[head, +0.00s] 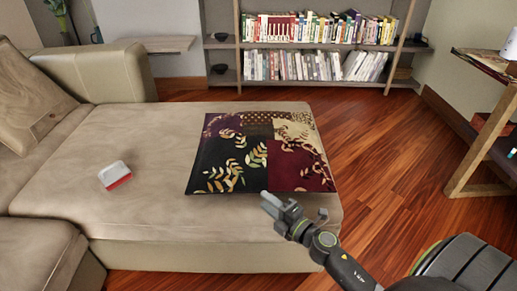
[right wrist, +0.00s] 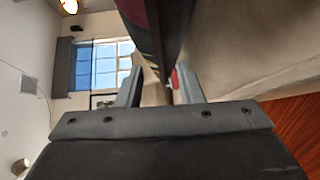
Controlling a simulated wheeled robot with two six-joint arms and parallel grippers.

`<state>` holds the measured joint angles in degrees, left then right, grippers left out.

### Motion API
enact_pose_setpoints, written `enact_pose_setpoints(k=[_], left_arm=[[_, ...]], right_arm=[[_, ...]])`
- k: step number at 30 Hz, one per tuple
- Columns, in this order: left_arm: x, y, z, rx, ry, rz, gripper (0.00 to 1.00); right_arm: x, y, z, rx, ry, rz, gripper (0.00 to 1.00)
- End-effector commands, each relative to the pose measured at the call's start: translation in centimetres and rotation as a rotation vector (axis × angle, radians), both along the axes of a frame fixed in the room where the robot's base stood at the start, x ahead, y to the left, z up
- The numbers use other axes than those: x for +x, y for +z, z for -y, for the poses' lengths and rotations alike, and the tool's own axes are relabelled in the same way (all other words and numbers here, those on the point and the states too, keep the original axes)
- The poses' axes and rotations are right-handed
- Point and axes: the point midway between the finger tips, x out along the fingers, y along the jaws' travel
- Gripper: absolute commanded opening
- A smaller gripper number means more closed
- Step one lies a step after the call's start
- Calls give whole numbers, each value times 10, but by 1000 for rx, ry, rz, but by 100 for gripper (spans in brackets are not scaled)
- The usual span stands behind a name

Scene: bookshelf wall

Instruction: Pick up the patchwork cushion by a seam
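The patchwork cushion (head: 262,152) lies flat on the sofa's long seat in the head view, with dark, patterned and maroon patches. My right gripper (head: 270,201) is at its near edge, just below the middle of that edge. In the right wrist view the two fingers (right wrist: 160,85) stand apart. The cushion's dark edge (right wrist: 158,28) shows in line with the gap between them. I cannot tell whether the edge is inside the gap, and neither finger is clearly pressed on it. My left gripper is not in view.
The beige sofa (head: 130,210) carries a red and white box (head: 115,175) left of the cushion. A bookshelf (head: 310,45) stands at the back. A wooden side table (head: 487,130) is at the right. The wooden floor (head: 385,150) between is clear.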

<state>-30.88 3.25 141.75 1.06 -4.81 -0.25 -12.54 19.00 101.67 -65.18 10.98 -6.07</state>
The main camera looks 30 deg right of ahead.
Motion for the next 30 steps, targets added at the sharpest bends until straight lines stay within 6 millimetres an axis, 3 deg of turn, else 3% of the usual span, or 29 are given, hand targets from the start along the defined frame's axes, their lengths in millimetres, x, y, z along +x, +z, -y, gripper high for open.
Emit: enact_pose_setpoints(k=[7,16,25,30], left_arm=[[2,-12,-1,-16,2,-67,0],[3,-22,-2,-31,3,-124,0],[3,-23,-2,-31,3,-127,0],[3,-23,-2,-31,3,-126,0]], right_arm=[[13,1,-3,1,1,1,34],[52,1,-10,2,1,1,34],[57,0,-11,1,0,-1,34],[57,0,-11,1,0,-1,13]])
